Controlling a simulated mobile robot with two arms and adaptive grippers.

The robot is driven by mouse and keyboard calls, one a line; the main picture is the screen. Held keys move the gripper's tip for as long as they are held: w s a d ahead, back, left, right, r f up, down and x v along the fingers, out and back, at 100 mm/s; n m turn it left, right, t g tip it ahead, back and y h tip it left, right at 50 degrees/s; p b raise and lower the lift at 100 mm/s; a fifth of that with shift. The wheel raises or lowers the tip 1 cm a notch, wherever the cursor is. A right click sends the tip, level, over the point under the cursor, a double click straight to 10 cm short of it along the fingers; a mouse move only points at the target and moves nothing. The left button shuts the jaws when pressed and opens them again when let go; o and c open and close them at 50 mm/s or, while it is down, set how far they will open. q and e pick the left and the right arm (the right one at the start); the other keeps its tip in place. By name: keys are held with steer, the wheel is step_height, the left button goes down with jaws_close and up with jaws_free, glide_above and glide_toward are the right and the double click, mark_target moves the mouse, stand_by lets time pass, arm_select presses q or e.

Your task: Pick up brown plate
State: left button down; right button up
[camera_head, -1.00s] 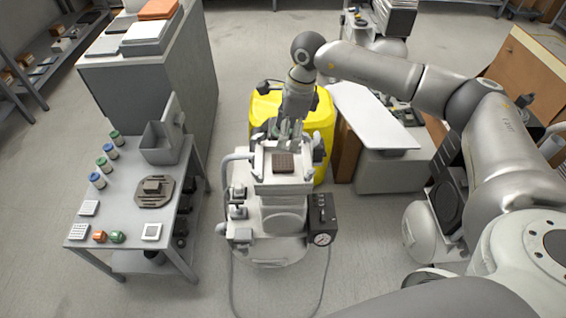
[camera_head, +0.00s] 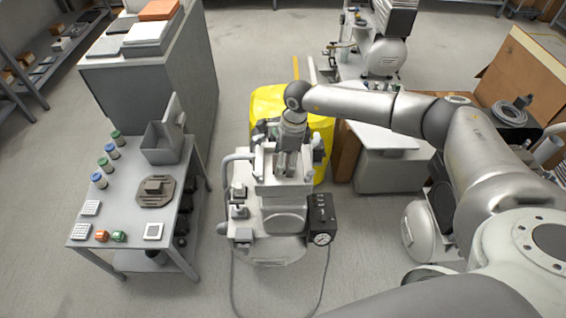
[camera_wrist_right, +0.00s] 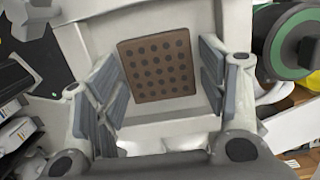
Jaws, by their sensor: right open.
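The brown plate (camera_wrist_right: 157,66) is a flat square with rows of dark holes. In the right wrist view it lies on the pale top of the compressor, between and beyond the two finger pads of my right gripper (camera_wrist_right: 160,95). The fingers are spread apart and nothing is held between them. In the head view my right gripper (camera_head: 287,163) points down over the top of the compressor (camera_head: 284,205) and hides the plate there. Whether the fingers touch the plate's edges is not clear. My left gripper is not in view.
A grey side table (camera_head: 128,205) at the left holds bottles, an open grey bin (camera_head: 163,142) and a brown octagonal piece (camera_head: 155,190). A yellow container (camera_head: 268,103) stands behind the compressor. A gauge box (camera_head: 321,220) sits on its right side. Floor in front is clear.

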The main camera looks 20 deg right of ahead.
steer(key=c, duration=0.9)
steer(key=shift+r, duration=0.1)
